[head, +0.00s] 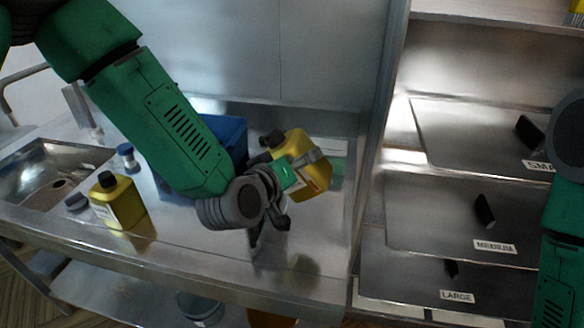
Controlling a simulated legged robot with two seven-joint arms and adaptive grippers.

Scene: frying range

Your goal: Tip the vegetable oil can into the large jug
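A yellow can (290,143) with a dark cap and a red-and-white label is leaning, its cap toward the upper left. A yellowish reflection lies well below it on the steel counter, so it appears raised. My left gripper (312,158) crosses its front with a grey part and appears shut on it; my own wrist hides some of the can. A second yellow can (118,207) stands upright at the left of the counter. Neither label can be read. I cannot identify the large jug. My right arm shows at the right edge, its gripper out of view.
A blue container (229,130) stands behind my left arm. A sink (50,172) is at the left, with a small blue-and-white bottle (127,157) near it. Shelves marked small, medium (495,246) and large (457,295) are at the right.

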